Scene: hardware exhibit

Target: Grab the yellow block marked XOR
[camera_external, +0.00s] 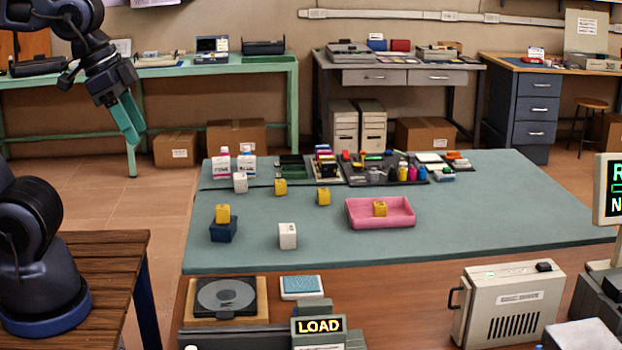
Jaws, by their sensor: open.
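Several small yellow blocks are on the teal table mat; their markings are too small to read, so I cannot tell which is XOR. One yellow block (222,214) sits on a dark blue block-shaped holder (223,232) at the left. Another yellow block (280,187) and a third yellow block (323,196) stand on the mat in the middle. A further yellow block (380,209) is in a pink tray (405,218). My gripper (129,118), with teal fingers, is open and empty, raised at the upper left, away from all blocks.
White blocks stand at the mat's back left (240,183) and front (288,236). A cluttered black tray (385,172) and small white cartons (222,165) line the back. A LOAD sign (319,325) and a beige case (507,300) are in front. The mat (480,215) is clear at right.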

